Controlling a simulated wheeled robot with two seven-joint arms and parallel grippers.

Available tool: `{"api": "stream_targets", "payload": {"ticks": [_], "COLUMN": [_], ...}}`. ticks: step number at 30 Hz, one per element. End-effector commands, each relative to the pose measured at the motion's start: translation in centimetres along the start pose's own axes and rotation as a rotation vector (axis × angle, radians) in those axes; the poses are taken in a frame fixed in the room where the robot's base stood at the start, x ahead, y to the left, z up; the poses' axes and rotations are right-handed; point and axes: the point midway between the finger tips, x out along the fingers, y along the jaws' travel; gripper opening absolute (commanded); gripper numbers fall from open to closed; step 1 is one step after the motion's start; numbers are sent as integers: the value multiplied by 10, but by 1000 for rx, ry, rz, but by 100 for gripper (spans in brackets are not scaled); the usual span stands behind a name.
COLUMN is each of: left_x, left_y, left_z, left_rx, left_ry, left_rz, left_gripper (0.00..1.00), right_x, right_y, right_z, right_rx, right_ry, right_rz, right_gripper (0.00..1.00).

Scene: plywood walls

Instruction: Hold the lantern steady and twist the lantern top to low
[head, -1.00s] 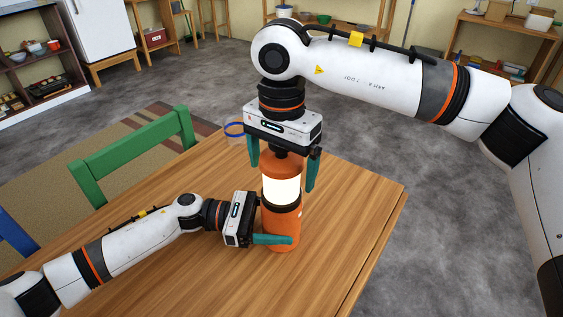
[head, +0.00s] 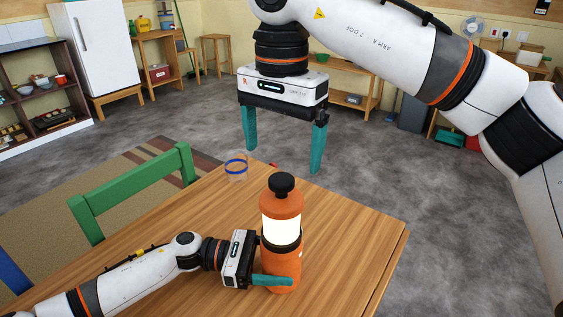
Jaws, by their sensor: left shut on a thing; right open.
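The orange lantern (head: 284,266) stands upright on the wooden table, with a glowing white band and an orange lantern top (head: 281,200) ending in a black knob (head: 281,183). My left gripper (head: 270,281) is shut on the lantern's lower body from the left side. One teal finger shows across its front; the other is hidden behind it. My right gripper (head: 283,149) is open and empty, pointing down. In the picture it is above the lantern top, and its fingers are apart from the knob.
A clear cup with a blue rim (head: 236,168) stands near the table's far corner. A green chair (head: 135,190) is at the table's left edge. The wooden table (head: 345,235) is bare to the right of the lantern.

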Motion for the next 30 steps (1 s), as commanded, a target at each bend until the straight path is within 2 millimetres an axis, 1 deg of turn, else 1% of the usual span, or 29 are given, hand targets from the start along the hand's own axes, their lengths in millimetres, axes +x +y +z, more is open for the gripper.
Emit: {"api": "stream_targets", "payload": {"ticks": [8,9,13,14,23,26,29,30], "left_x": [0,0,0,0,-2,-11,-28,-37], "left_y": [1,1,0,0,0,-1,-1,0], "left_z": [1,1,0,0,0,0,1,1], "left_rx": [-2,-2,-2,-2,-1,-1,-2,-2], "left_ry": [0,0,0,0,0,-1,-2,-2], "left_rz": [2,2,1,1,0,-3,-4,-5], "left_gripper": [33,73,94,97,97,97,97,97], "right_x": [-3,-3,-3,-3,-2,-2,-2,-2], "right_y": [0,0,0,0,0,0,0,0], "right_z": [0,0,0,0,0,0,0,0], "right_rx": [-1,-1,-1,-1,-1,-1,-1,-1], "right_ry": [0,0,0,0,0,0,0,0], "right_rz": [0,0,0,0,0,0,0,0], "right_gripper": [93,93,93,93,93,93,93,93]}}
